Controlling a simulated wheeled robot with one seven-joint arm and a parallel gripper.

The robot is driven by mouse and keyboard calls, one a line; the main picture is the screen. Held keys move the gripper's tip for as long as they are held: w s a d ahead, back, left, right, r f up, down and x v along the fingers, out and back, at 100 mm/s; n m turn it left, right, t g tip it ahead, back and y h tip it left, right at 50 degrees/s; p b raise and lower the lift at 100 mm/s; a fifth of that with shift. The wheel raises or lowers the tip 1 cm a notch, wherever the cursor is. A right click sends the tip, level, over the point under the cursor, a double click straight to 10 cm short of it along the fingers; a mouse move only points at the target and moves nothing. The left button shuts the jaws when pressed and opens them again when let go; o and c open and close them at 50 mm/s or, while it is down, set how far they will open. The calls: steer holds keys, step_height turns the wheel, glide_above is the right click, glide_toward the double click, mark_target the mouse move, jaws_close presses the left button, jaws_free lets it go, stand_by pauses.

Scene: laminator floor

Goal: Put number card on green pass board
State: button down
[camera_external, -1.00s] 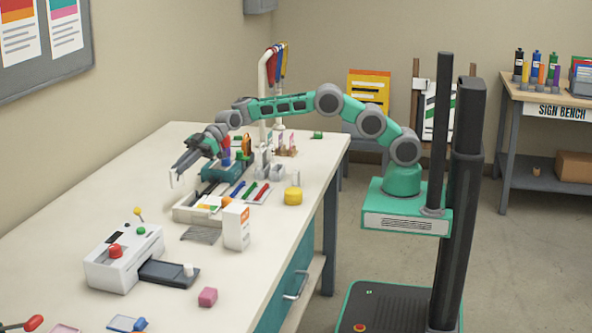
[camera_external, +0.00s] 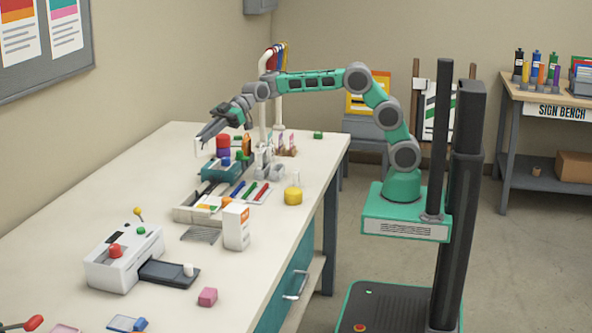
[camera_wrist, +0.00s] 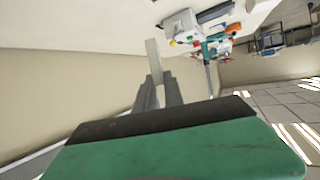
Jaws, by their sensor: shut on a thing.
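My gripper (camera_external: 202,144) is held above the far left part of the white bench, beyond the teal caddy. It is shut on a thin pale card, seen nearly edge-on at the fingertips; I take it for the number card (camera_external: 197,147). In the wrist view the grey fingers (camera_wrist: 155,82) hold the pale card (camera_wrist: 152,52) clear of any surface. Its printed face is not readable. I cannot tell which thing is the green pass board; a small green piece (camera_external: 318,135) lies near the bench's far right corner.
The teal caddy (camera_external: 208,171) with coloured items and a white post with hanging lanyards (camera_external: 270,60) stand close to my gripper. The bench's left side is clear.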

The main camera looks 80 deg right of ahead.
steer(key=w+d+f+m+t+h+p, duration=0.2)
steer(key=w+d+m+t+h, duration=0.3)
steer(key=d, duration=0.4)
steer(key=w+d+f+m+t+h+p, duration=0.15)
steer(key=w+d+m+h, duration=0.35)
steer(key=d, duration=0.5)
steer(key=s+d+r+m+g+h+p, duration=0.1)
steer(key=s+d+m+h, duration=0.3)
steer(key=d, duration=0.4)
steer(key=s+d+r+m+g+h+p, duration=0.1)
steer(key=s+d+m+h, duration=0.3)
steer(key=d, duration=0.5)
steer(key=s+d+r+m+g+h, duration=0.15)
steer(key=s+d+m+h, duration=0.25)
steer(key=d, duration=0.4)
steer(key=p, duration=0.5)
glide_above(239, 144)
step_height(239, 144, down, 12)
steer(key=shift+t, duration=0.3)
steer(key=shift+s+f, duration=0.1)
steer(key=shift+f, duration=2.6)
steer(key=c, duration=1.4)
jaws_free()
steer(key=shift+c, duration=0.2)
steer(key=shift+r+p, duration=0.15)
steer(key=shift+p, duration=0.15)
